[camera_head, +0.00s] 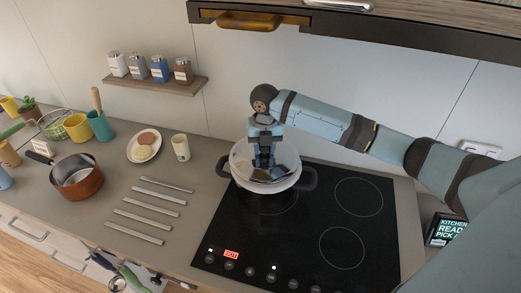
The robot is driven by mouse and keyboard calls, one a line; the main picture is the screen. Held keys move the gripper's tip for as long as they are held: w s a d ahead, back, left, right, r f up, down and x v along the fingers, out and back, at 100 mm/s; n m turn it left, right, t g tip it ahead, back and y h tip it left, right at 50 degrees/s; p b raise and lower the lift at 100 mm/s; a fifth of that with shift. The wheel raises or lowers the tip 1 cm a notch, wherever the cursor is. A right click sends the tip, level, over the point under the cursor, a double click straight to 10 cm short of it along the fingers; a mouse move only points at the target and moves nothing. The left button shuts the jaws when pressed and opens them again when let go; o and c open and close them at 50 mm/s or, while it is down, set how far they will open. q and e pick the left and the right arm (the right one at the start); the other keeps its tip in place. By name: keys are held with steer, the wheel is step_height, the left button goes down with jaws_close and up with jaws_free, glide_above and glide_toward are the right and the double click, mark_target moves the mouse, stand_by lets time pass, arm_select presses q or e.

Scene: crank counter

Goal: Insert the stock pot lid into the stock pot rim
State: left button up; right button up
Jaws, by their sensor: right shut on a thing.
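The stock pot (265,197) stands on the back left burner of the black cooktop, its two dark handles sticking out left and right. The stock pot lid (284,169) lies over the pot's opening, pale and shiny. My right gripper (264,164) reaches down from above and is shut on the lid near its middle. The fingers hide the part they hold. I cannot tell whether the lid is fully seated in the rim. My left gripper is not in view.
The black cooktop (310,235) shows a lit red sign at its front. Several metal bars (150,202) lie left of it. A copper saucepan (77,180), a plate (145,147) and a cup (180,147) stand further left. A spice shelf (157,86) and a hood (350,30) are above.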

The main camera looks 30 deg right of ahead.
mark_target(266, 154)
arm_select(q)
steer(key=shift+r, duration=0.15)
arm_select(e)
steer(key=shift+w+d+n, duration=0.25)
steer(key=shift+d+n, duration=0.35)
steer(key=shift+n, duration=0.7)
steer(key=shift+f+b, duration=0.3)
steer(key=shift+f, duration=1.85)
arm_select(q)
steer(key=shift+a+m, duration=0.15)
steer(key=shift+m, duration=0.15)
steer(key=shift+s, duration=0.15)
